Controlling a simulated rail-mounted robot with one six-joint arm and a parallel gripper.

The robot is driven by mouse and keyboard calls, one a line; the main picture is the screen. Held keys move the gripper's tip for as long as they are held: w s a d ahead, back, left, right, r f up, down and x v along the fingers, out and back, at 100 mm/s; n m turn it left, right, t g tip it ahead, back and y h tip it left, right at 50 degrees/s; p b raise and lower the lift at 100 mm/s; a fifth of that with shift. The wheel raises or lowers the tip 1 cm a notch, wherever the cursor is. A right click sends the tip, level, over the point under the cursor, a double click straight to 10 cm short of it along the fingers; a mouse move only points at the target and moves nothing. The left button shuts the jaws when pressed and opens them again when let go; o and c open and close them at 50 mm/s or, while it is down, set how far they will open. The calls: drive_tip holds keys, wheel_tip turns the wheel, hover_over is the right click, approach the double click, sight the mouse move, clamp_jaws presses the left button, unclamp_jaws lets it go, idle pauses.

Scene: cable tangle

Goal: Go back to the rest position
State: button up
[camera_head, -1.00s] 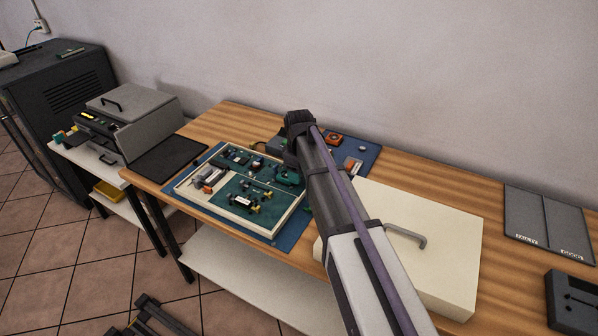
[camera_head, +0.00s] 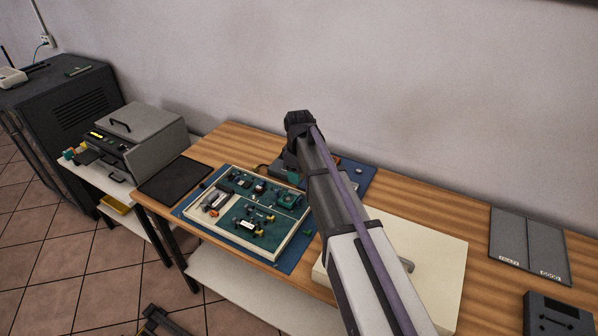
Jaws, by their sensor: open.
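My arm reaches from the lower right over the wooden table (camera_head: 440,205). Its dark end, with my gripper (camera_head: 290,178), is above the blue mat (camera_head: 358,181), just right of the white-framed tray (camera_head: 299,240) of green boards and small parts. The fingers are mostly hidden behind the arm's end. I see nothing held in them.
A cream box (camera_head: 440,262) with a grey handle stands right of my arm. Two dark panels (camera_head: 528,245) and a dark block (camera_head: 555,318) lie farther right. A black pad (camera_head: 175,181), a grey machine (camera_head: 150,140) and a dark cabinet (camera_head: 70,125) are at left. The wall is behind.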

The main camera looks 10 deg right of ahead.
drive_tip(key=s+m, duration=0.9)
drive_tip(key=s, duration=1.5)
drive_tip(key=shift+m, duration=0.4)
